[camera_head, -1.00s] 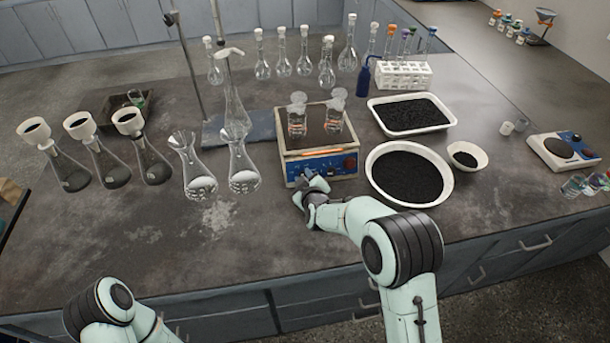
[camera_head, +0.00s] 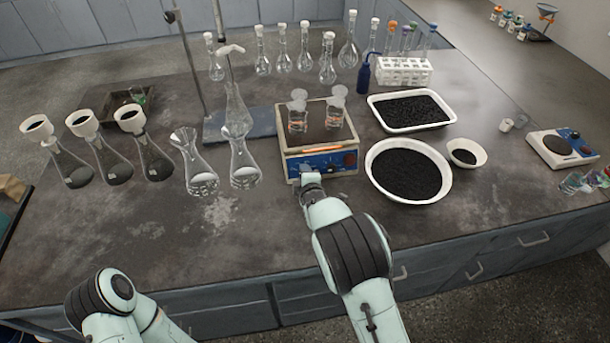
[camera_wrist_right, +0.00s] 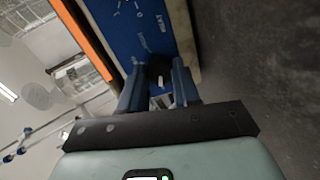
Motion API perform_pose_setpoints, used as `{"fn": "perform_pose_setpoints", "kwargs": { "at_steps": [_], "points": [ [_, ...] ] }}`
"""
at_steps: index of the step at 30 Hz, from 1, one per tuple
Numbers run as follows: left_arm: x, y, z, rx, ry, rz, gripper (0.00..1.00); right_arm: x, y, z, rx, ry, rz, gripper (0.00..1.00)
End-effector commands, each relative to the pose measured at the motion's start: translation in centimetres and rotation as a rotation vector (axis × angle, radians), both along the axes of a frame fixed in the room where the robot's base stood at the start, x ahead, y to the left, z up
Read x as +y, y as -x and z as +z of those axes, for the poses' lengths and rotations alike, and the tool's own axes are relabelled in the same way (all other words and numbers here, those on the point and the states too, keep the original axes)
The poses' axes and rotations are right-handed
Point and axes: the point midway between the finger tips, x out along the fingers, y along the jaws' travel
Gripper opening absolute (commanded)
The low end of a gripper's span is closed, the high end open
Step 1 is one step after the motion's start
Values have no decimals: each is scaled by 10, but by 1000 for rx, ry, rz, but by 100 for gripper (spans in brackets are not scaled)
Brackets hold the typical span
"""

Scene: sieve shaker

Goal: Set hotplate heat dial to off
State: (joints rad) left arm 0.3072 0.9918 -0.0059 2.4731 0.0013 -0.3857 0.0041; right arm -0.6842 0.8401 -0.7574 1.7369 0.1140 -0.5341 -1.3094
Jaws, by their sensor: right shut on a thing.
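The hotplate (camera_head: 290,165) stands mid-table in the head view, with a blue front panel facing me. A dark dial (camera_head: 350,158) shows at the panel's right side. My right gripper (camera_head: 311,180) is at the left part of the panel and hides what is there. In the right wrist view, a black dial (camera_wrist_right: 158,69) with a pale mark sits between the two fingertips of my right gripper (camera_wrist_right: 158,84), which is shut on it. The panel's (camera_wrist_right: 140,22) printed labels are too small to read. Only part of my left arm shows; its gripper is out of view.
Two glass vessels (camera_head: 297,122) stand on the hotplate. Conical flasks (camera_head: 244,172) stand to its left. A white tray (camera_head: 440,122) and a round dish (camera_head: 442,190) of black grains lie to its right. The table front left of my right arm is clear.

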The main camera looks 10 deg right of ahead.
Motion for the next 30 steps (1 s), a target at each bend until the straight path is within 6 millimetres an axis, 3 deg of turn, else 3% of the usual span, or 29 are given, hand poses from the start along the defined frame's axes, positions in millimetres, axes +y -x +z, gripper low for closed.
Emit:
{"fn": "perform_pose_setpoints", "kwargs": {
  "at_steps": [20, 21, 23, 30],
  "points": [
    [0, 0, 0, 0, 0, 0, 0, 1, 0, 1, -3, 57, 25, 1],
    [0, 0, 0, 0, 0, 0, 0, 1, 0, 1, -3, 57, 25, 41],
    [0, 0, 0, 0, 0, 0, 0, 1, 0, 1, -2, 57, 24, 57],
    [0, 0, 0, 0, 0, 0, 0, 0, 0, 0, 0, 56, 22, 57]
  ]
}}
